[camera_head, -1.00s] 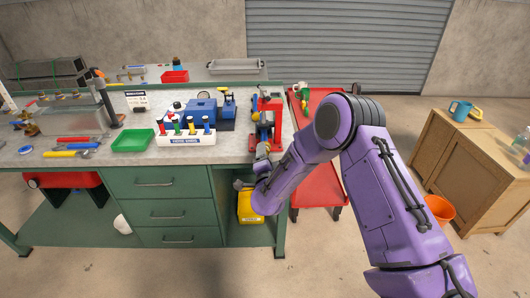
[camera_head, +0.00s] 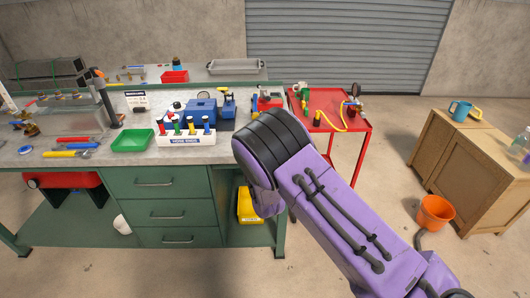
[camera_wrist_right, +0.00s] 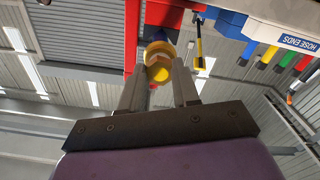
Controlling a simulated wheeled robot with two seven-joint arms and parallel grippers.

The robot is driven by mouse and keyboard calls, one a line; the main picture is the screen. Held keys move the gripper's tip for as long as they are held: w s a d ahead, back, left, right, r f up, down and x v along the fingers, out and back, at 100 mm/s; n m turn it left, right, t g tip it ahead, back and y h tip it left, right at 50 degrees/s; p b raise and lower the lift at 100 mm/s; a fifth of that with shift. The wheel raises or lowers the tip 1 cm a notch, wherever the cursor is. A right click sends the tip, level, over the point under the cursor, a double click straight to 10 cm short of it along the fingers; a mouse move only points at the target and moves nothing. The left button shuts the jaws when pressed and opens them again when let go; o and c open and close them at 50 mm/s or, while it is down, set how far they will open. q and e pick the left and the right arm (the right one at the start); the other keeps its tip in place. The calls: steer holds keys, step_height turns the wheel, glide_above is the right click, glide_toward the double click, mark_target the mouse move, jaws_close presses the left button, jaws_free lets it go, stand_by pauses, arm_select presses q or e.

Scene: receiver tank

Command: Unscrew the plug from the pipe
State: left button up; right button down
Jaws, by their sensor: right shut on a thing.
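In the right wrist view, my right gripper (camera_wrist_right: 159,82) is shut on a brass-yellow round piece with a hexagonal face, which looks like the plug (camera_wrist_right: 159,73). A yellow ring shows just behind it, against red parts of a stand or vise (camera_wrist_right: 132,35). I cannot tell whether the plug is still threaded into the pipe; the pipe itself is not clearly visible. In the head view, my purple right arm hides the gripper, the plug and most of the red vise (camera_head: 268,100) at the bench's right end. My left gripper is in neither view.
The workbench (camera_head: 50,160) holds a green tray (camera_head: 132,140), a white hose-ends rack (camera_head: 186,138) and a blue toolbox (camera_head: 201,112). A red cart (camera_head: 345,103) stands right of it. An orange bucket (camera_head: 434,213) is on the floor near a wooden cabinet (camera_head: 452,165).

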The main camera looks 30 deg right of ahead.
steer(key=s+a+n+p, duration=0.3)
steer(key=s+n, duration=0.2)
steer(key=n, duration=0.7)
steer(key=shift+s+n, duration=0.15)
steer(key=shift+n, duration=0.25)
